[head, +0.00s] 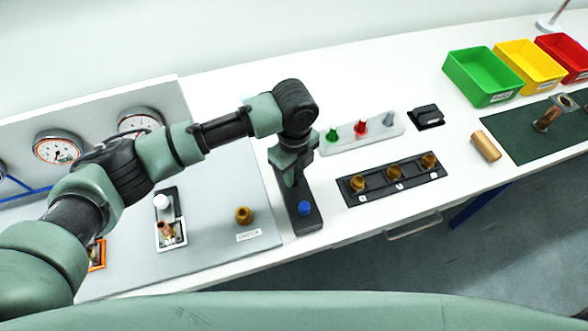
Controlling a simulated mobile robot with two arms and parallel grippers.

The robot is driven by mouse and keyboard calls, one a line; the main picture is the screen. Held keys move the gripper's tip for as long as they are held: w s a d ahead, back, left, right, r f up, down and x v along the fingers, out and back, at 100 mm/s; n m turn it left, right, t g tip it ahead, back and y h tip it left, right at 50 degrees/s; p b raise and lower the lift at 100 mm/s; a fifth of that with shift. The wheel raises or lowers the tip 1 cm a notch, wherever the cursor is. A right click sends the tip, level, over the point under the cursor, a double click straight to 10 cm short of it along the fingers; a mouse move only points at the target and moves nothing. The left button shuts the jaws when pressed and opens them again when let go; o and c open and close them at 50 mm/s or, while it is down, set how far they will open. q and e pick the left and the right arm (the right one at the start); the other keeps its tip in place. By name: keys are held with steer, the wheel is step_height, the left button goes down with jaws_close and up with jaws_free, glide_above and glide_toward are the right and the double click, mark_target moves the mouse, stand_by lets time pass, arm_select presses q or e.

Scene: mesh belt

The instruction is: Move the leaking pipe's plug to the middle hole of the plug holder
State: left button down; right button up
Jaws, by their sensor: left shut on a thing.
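My left gripper (290,180) points down over a narrow dark strip (313,222), and its fingers are closed. The small thing between them, taken to be the plug, is hidden by the gripper. A blue knob (305,208) stands at the near end of this strip. The gripper covers the strip's middle, so I cannot see the holes there. To the right, a black labelled strip carries three brass fittings (393,173) in a row. Behind it, a white block (376,138) holds a green, a red and a grey cone-shaped piece. My right gripper is not in view.
A brass fitting (243,215) stands on the grey panel at left, near a white-knobbed device (162,202). Gauges (57,148) stand behind. A copper-coloured cylinder (486,146) and a dark green mat (520,150) lie right. Green, yellow and red bins line the back right.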

arm_select(q)
steer(key=shift+p, duration=0.45)
stand_by(1.0)
steer(key=shift+p, duration=0.3)
steer(key=shift+p, duration=0.3)
stand_by(0.5)
steer(key=shift+f+b, duration=0.35)
steer(key=shift+f, duration=0.55)
steer(key=c, duration=1.1)
jaws_free()
steer(key=shift+c, duration=0.2)
step_height(320, 180, up, 6)
steer(key=shift+r+b, duration=0.25)
steer(key=shift+b, duration=0.8)
steer(key=shift+r, duration=0.65)
